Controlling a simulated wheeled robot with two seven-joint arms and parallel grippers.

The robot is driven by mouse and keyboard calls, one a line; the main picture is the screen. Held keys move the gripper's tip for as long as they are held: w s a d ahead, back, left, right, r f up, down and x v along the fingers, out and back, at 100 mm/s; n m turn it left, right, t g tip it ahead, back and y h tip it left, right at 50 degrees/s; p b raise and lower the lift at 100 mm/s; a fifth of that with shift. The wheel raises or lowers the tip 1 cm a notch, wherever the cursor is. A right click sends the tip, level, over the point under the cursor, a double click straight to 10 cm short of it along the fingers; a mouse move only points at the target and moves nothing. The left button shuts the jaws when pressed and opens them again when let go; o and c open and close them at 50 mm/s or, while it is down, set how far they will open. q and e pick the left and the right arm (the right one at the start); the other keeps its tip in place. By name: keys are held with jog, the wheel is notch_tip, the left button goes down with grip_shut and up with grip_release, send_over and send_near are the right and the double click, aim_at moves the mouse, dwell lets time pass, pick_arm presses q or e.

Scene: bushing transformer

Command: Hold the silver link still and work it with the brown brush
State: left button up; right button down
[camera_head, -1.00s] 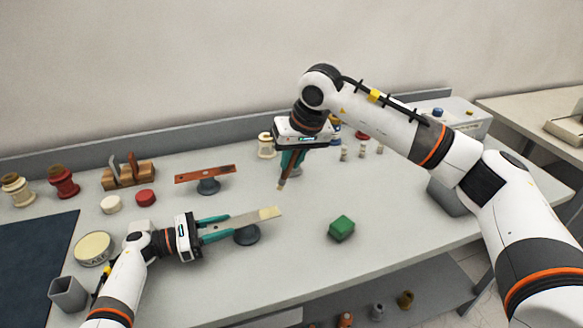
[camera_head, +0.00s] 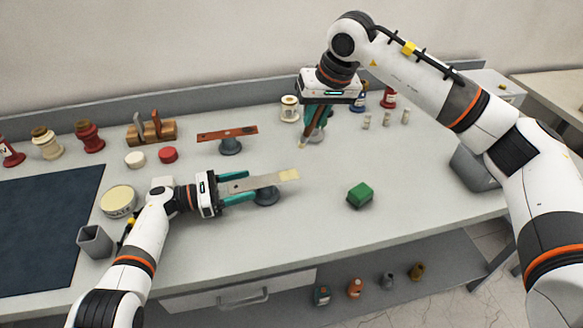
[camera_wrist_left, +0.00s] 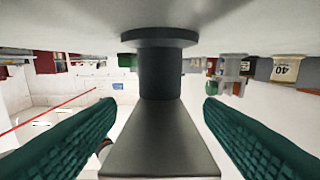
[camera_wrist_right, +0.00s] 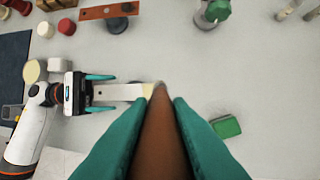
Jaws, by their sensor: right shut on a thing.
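The silver link (camera_head: 250,184) is a flat bar with a cream end (camera_head: 289,175), resting on a dark round stand (camera_head: 266,197). My left gripper (camera_head: 252,187) is open, with its teal fingers either side of the link. The left wrist view shows the link (camera_wrist_left: 160,140) between the fingers with gaps at both sides. My right gripper (camera_head: 314,118) is shut on the brown brush (camera_head: 316,132), tip down, behind and right of the link's cream end in the head view. The right wrist view shows the brush handle (camera_wrist_right: 160,135) between the fingers.
A green block (camera_head: 360,195) lies right of the link. An orange-brown bar (camera_head: 227,133) lies on another stand behind. A wooden rack (camera_head: 150,132), a red disc (camera_head: 168,155), a white disc (camera_head: 134,160), a round tin (camera_head: 118,200) and a grey cup (camera_head: 95,242) stand left.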

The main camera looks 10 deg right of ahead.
pick_arm(q)
jog(key=shift+a, duration=0.1)
jog(key=a, duration=0.6)
jog(key=shift+s+a, duration=0.25)
jog(key=shift+a, duration=0.45)
jog(key=shift+r, duration=0.1)
